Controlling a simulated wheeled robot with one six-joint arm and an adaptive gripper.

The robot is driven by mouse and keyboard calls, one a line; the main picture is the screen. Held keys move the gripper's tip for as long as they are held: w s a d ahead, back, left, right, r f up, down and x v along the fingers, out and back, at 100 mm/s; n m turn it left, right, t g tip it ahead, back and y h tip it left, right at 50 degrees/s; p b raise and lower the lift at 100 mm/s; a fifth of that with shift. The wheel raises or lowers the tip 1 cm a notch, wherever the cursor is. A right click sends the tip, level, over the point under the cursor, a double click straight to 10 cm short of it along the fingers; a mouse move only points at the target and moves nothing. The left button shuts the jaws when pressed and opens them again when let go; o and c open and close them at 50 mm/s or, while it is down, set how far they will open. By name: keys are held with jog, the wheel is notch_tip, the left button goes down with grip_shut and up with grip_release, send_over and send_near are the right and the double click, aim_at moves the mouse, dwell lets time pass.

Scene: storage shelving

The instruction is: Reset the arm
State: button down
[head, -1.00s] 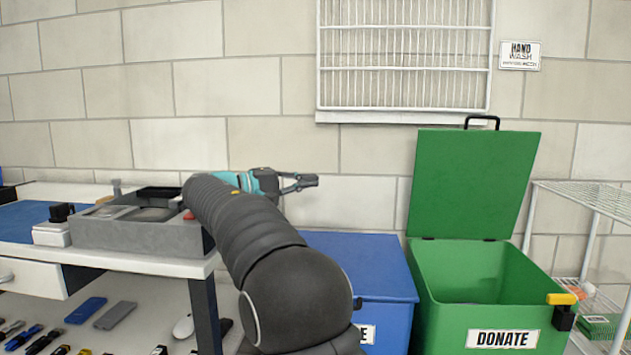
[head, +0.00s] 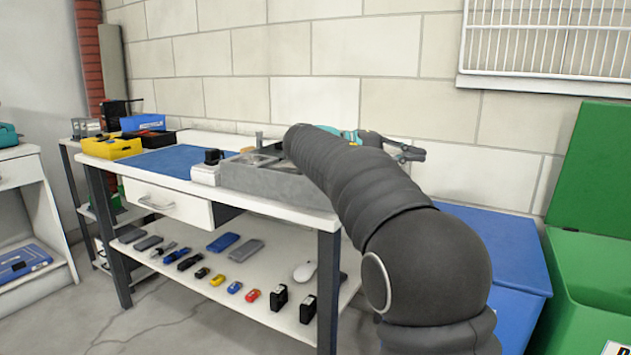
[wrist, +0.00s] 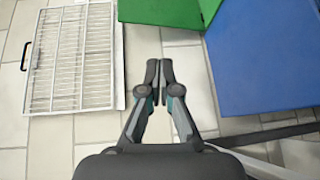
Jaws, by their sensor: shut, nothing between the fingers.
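My gripper (head: 410,152) is at the end of my dark, ribbed arm, in front of the tiled wall and above the back of the blue bin. In the wrist view my gripper (wrist: 159,72) has its two fingertips together with nothing between them. My arm runs up from the lower right of the head view and hides part of the workbench's right end.
A workbench (head: 200,182) stands left of my arm, with a grey tray (head: 262,182) on top and several small items on its lower shelf. A blue bin (head: 505,235) and an open green bin (head: 590,290) stand to the right. A white wire rack (head: 545,40) hangs on the wall.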

jog(key=s+d+f+n+t+y+p, duration=0.1)
jog(key=s+d+f+y+p, duration=0.2)
jog(key=s, duration=0.4)
jog(key=s+f+n+t+y, duration=0.1)
jog(key=s+f+y, duration=0.2)
jog(key=s+y, duration=0.3)
jog(key=s+a+f+m+t+y+p, duration=0.1)
jog(key=s+a+f+y, duration=0.3)
jog(key=s, duration=0.6)
jog(key=s+a+f+m+t+y+p, duration=0.1)
jog(key=s+a+f+t+y+p, duration=0.1)
jog(key=s+a+f, duration=0.4)
jog(key=s+f+y+p, duration=0.1)
jog(key=s+f, duration=0.1)
jog(key=s, duration=0.2)
jog(key=shift+m+y+p, duration=0.3)
jog(key=shift+y+p, duration=0.1)
jog(key=shift+s+d, duration=0.1)
